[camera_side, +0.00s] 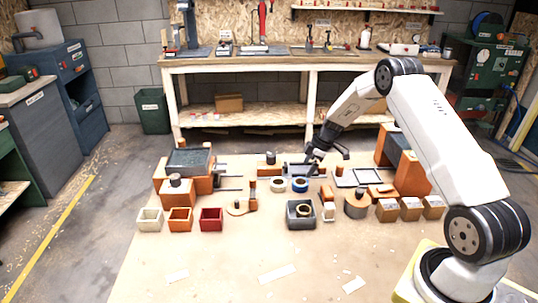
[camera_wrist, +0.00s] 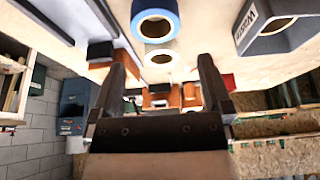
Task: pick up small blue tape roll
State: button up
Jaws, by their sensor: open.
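The small blue tape roll (camera_side: 300,189) lies flat on the table in the middle of the side view. In the wrist view the same blue roll (camera_wrist: 155,5) shows at the top edge, with a pale core around its hole. A cream tape roll (camera_side: 277,190) lies just left of it and appears below it in the wrist view (camera_wrist: 149,64). My gripper (camera_side: 326,161) is above and behind the blue roll, a little to its right, and apart from it. In the wrist view its two fingers (camera_wrist: 163,62) are spread with nothing held between them.
A grey box (camera_side: 291,222) holding another roll stands in front of the blue roll; "WASTE" shows on a grey bin (camera_wrist: 291,43) in the wrist view. The table's front is mostly clear.

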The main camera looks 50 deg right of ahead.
aim_at(300, 181)
jog(key=shift+d+f, duration=0.15)
jog(key=shift+d, duration=0.1)
jog(key=shift+x, duration=1.35)
jog(key=shift+f, duration=0.1)
jog(key=shift+x, duration=2.5)
jog(key=c, duration=1.1)
